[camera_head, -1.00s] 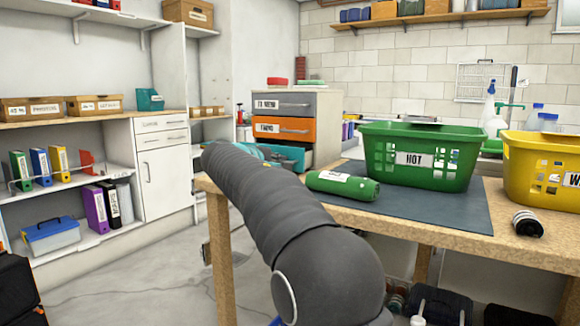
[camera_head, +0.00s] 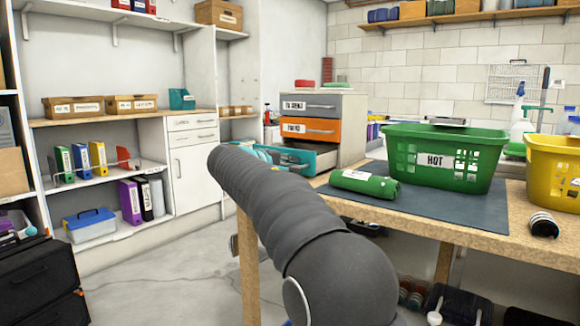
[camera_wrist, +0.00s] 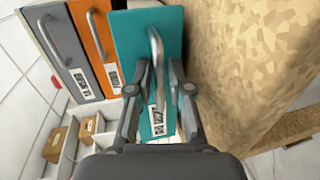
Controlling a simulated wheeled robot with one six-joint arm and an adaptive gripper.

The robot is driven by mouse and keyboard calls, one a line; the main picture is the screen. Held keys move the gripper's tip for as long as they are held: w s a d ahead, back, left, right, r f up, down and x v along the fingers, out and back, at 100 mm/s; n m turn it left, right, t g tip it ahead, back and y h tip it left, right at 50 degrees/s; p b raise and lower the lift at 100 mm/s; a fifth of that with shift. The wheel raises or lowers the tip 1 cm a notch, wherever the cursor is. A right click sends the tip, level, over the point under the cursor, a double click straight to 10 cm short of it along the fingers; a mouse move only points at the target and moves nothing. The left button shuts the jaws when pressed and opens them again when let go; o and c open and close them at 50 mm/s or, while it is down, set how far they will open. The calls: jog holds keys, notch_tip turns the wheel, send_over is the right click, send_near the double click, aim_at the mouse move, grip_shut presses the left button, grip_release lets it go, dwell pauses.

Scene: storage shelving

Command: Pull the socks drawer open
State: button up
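The drawer unit has a grey top drawer (camera_head: 308,105), an orange drawer (camera_head: 308,129) and a teal drawer (camera_head: 300,158). The teal drawer stands pulled out, and part of its inside shows in the head view. In the wrist view its teal front (camera_wrist: 125,45) faces me, with a curved metal handle (camera_wrist: 155,45) and a white label too blurred to read. My gripper (camera_wrist: 160,68) is at this handle, one finger on each side, with a gap between the fingertips; firm contact cannot be told. In the head view my arm hides the gripper.
A worktable (camera_head: 440,240) stands close on the right, its edge beside the teal drawer. It holds a green basket (camera_head: 485,165), a yellow basket (camera_head: 560,175) and a green roll (camera_head: 365,184). Open floor (camera_head: 180,285) lies left of the table. Black cases (camera_head: 40,280) stand at lower left.

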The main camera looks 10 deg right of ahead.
jog(key=shift+s, duration=0.1)
jog(key=v, duration=1.2)
